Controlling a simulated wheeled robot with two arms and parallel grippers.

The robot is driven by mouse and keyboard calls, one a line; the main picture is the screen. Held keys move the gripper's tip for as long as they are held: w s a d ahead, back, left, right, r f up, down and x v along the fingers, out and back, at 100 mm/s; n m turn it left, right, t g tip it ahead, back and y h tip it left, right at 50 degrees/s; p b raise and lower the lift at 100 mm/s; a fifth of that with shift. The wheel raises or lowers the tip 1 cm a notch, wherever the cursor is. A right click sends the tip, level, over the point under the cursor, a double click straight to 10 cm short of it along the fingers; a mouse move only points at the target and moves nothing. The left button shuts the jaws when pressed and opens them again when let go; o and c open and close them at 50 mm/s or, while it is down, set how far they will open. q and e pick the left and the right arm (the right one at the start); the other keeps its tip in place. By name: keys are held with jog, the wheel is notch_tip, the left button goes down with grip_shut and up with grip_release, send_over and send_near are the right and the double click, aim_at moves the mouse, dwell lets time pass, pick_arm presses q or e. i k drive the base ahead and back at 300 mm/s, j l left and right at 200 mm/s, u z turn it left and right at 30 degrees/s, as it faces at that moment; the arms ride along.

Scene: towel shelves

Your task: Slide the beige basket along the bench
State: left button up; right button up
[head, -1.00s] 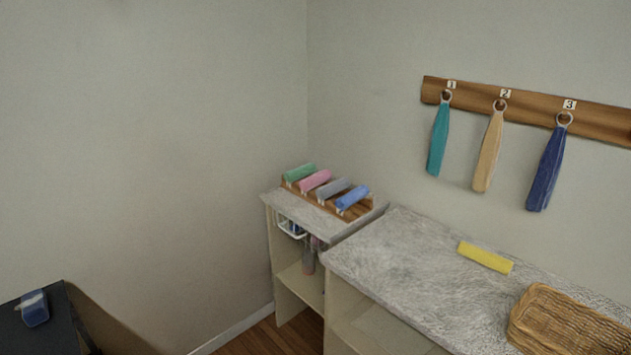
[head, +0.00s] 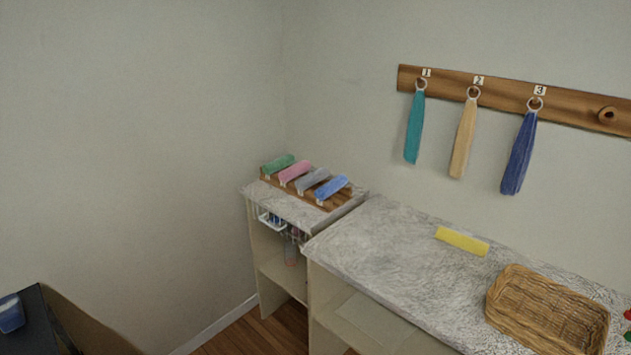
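The beige wicker basket (head: 545,318) sits on the right part of the grey marbled bench (head: 375,255). It looks empty, and its whole rim shows. Neither of my grippers shows in the head view.
A yellow block (head: 462,241) lies on the bench behind the basket. Red and green items (head: 627,327) show at the right edge. A lower shelf (head: 290,208) at left holds a wooden rack (head: 325,202) of rolled towels. Three towels hang from a wall rail (head: 460,83). Bench left of the basket is clear.

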aim_at(596, 342)
jog(key=z, duration=1.4)
